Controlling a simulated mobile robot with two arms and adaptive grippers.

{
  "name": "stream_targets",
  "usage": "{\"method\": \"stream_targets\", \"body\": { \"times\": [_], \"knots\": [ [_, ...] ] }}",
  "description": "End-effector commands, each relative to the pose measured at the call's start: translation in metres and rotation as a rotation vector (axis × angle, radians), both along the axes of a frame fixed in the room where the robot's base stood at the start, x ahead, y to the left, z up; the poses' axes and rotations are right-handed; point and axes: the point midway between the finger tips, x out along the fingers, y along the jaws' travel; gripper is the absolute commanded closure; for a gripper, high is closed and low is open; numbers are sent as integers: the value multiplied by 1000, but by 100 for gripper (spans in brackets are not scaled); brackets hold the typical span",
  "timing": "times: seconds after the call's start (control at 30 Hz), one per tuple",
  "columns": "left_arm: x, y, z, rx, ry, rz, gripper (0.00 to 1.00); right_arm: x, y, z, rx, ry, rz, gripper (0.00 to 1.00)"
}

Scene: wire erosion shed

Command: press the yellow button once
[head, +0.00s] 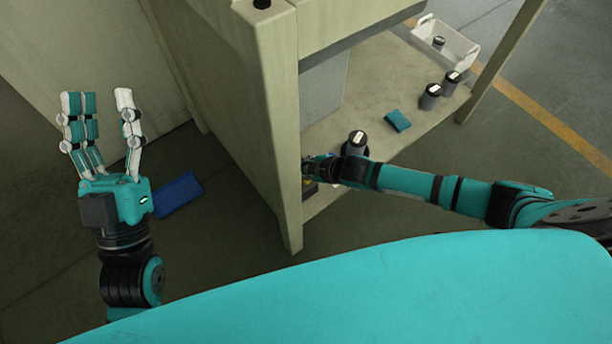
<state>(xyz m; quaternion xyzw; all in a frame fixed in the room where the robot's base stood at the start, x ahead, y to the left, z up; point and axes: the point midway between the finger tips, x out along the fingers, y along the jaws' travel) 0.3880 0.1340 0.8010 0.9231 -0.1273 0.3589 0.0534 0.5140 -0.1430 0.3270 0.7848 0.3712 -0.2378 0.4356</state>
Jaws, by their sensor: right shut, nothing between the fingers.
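A small dark box with a bit of yellow (309,186) shows low beside the cabinet's front upright, mostly hidden by my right gripper and the upright. This yellow part looks like the button, but I cannot see its top clearly. My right gripper (308,165) reaches in from the right, just above the box, its tips partly hidden at the upright. It is shut and empty. I cannot tell whether it touches the button. My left gripper (100,104) is open and empty at the left, fingers pointing up in the picture, away from the button.
The pale upright panel (278,130) stands directly left of my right gripper. A blue tray (178,194) lies on the floor.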

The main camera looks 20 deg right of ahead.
Motion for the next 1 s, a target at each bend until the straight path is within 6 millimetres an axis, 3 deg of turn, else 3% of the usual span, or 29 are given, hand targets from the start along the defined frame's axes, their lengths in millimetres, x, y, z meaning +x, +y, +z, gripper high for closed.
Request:
{"method": "stream_targets", "body": {
  "times": [0.7,1.0],
  "knots": [
    [36,-1,-58,111,388,22,60,0,0,16,0,0,0,100],
    [37,-1,-61,114,403,22,60,0,0,16,0,0,0,100]
  ]
}}
